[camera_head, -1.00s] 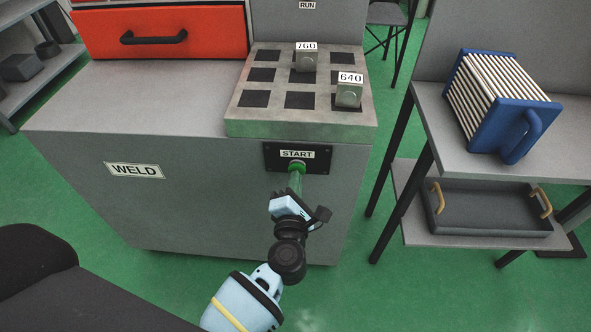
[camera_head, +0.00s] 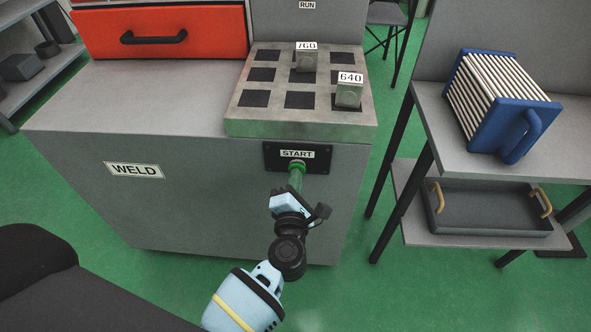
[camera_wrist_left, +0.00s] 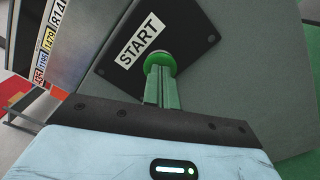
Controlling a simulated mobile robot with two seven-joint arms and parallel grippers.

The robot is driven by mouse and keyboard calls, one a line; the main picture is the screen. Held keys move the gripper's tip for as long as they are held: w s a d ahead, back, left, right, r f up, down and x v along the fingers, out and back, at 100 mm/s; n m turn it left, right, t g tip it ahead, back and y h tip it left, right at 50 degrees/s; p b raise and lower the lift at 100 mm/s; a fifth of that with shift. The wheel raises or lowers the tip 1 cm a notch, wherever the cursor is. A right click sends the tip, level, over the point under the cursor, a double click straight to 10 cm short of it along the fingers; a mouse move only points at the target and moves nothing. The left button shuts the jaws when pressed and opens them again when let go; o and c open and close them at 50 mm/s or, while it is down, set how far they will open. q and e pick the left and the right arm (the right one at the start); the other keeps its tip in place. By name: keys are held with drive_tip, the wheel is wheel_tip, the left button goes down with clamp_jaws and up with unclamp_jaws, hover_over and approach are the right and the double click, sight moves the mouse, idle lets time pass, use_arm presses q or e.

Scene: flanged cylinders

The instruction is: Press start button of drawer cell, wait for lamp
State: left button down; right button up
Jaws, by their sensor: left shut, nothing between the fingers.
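The green start button (camera_head: 298,165) sits on a black plate (camera_head: 322,159) labelled START, on the front of the grey WELD cabinet (camera_head: 220,190). My left gripper (camera_head: 296,180) is shut and empty, with its fingertips at the button. In the left wrist view the closed fingers (camera_wrist_left: 161,88) reach up to the button (camera_wrist_left: 160,60) and cover its lower part; whether they touch it I cannot tell for sure. The red drawer (camera_head: 160,32) with a black handle is closed at the back left. No lamp shows; only a RUN label (camera_head: 307,5) is at the top edge. My right gripper is not in view.
To the right, a shelf unit (camera_head: 455,160) bears a blue-ended rack (camera_head: 500,100) and a dark tray (camera_head: 490,225). Green floor lies clear between.

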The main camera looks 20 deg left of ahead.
use_arm(q)
drive_tip(key=shift+w+a, duration=0.1)
drive_tip(key=shift+w, duration=0.2)
drive_tip(key=shift+s, duration=0.15)
drive_tip(key=shift+p+v, duration=0.45)
drive_tip(key=shift+v, duration=2.25)
